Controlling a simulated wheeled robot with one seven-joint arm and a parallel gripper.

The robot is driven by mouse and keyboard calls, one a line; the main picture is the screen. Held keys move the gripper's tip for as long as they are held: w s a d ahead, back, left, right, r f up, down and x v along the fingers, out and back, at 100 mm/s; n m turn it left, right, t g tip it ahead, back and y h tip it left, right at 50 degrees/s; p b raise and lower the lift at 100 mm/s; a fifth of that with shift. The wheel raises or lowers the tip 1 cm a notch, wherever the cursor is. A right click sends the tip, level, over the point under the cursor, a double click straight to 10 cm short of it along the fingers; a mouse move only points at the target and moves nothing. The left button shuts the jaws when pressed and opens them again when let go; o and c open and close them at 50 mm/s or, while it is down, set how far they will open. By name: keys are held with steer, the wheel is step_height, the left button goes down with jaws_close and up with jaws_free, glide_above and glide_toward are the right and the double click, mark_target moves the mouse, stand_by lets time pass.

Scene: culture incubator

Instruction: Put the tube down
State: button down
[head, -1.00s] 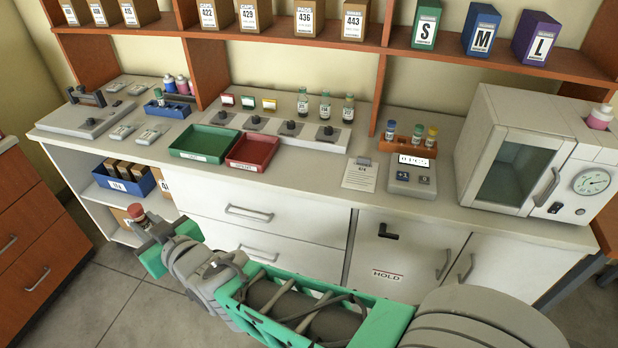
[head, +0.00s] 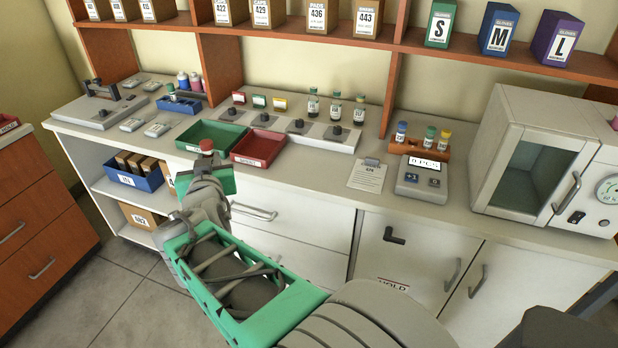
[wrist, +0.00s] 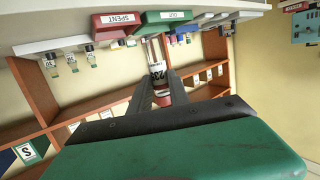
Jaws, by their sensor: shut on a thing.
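My gripper (wrist: 160,88) is shut on a tube (wrist: 157,70) with a white printed label and a red cap. In the head view the tube's red cap (head: 206,146) shows above my green gripper body, in front of the green tray (head: 208,148); the rest of the tube is mostly hidden there. The tube is held clear of the counter (head: 290,185), near its front edge. In the wrist view the green tray (wrist: 168,17) and the red tray labelled SPENT (wrist: 108,25) lie beyond the tube.
A blue rack (head: 180,106) stands at the back left of the counter. An orange rack (head: 444,150) with three capped tubes stands behind a small display unit (head: 421,178). A white incubator (head: 535,155) is at right.

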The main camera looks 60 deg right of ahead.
steer(key=s+d+r+m+g+h+b, duration=0.2)
steer(key=s+d+m+g+h+b, duration=0.2)
steer(key=s+d+m+g, duration=0.95)
steer(key=s+d+f+n, duration=0.1)
steer(key=d+f, duration=0.2)
steer(key=d, duration=0.2)
steer(key=s+d+f+n+t, duration=0.1)
steer(key=d+f+n, duration=0.1)
steer(key=d, duration=0.3)
steer(key=s+d+f+n+t, duration=0.1)
steer(key=d+f, duration=0.3)
steer(key=d, duration=0.1)
steer(key=shift+s+d+f+n, duration=0.1)
steer(key=shift+d+f+n, duration=0.15)
steer(key=shift+f, duration=0.1)
step_height(320, 180, down, 3)
steer(key=shift+r, duration=0.15)
steer(key=shift+f, duration=0.3)
steer(key=c, duration=1.2)
jaws_free()
steer(key=shift+c, duration=0.2)
steer(key=shift+r, duration=0.1)
